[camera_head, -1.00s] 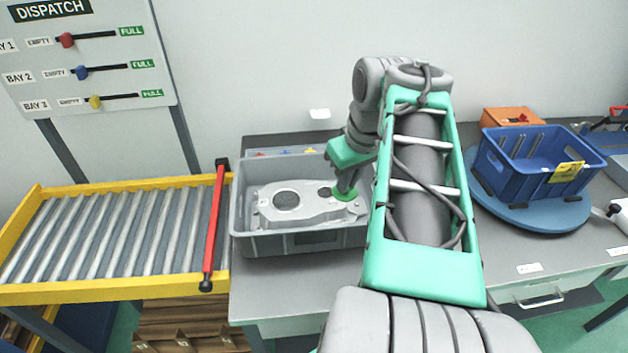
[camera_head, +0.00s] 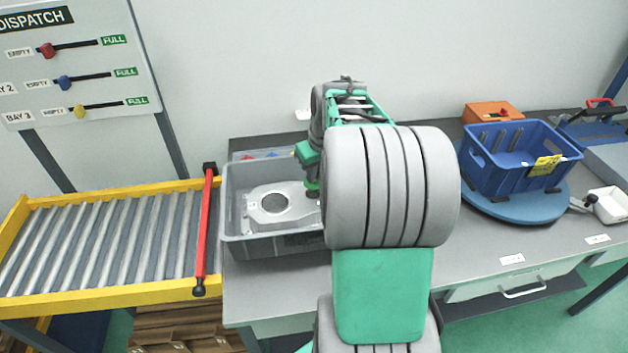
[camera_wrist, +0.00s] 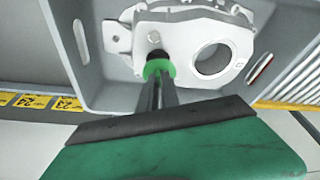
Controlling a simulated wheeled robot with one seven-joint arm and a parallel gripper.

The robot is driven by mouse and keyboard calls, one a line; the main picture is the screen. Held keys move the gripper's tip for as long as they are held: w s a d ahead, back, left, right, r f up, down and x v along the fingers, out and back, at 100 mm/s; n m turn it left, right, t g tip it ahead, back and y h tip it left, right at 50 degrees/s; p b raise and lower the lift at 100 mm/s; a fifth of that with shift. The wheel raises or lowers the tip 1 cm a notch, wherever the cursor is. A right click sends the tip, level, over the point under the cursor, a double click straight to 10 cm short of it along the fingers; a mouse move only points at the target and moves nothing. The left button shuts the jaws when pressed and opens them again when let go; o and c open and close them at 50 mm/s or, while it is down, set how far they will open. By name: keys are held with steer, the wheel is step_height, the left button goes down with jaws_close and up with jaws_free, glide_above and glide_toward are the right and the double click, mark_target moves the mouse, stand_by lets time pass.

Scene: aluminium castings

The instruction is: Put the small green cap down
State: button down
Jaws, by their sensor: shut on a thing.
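The small green cap (camera_wrist: 160,68) sits at the tips of my gripper (camera_wrist: 158,82), which is shut on it. In the wrist view, the cap overlaps the edge of a silver casting (camera_wrist: 195,30), just below a round boss and left of a large round opening. I cannot tell whether the cap touches the casting. The casting (camera_head: 253,215) also shows in the head view, lying in a grey tray (camera_head: 270,246). There my gripper (camera_head: 312,190) is over the tray's right part. My own arm hides that side, and the cap is not clearly visible.
A roller conveyor (camera_head: 100,292) with a red bar (camera_head: 204,235) stands left of the tray. A blue crate (camera_head: 515,180) on a round blue turntable (camera_head: 510,208) stands to the right. An orange box (camera_head: 490,112) is behind it. The bench front between tray and turntable is partly clear.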

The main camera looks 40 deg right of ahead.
mark_target(314, 185)
steer(key=x, duration=0.1)
steer(key=p+x, duration=0.1)
steer(key=shift+s+f, duration=0.15)
steer(key=shift+f, duration=0.65)
steer(key=shift+f, duration=0.1)
steer(key=shift+f+b, duration=0.25)
steer(key=shift+b, duration=0.1)
steer(key=c, duration=1.6)
jaws_free()
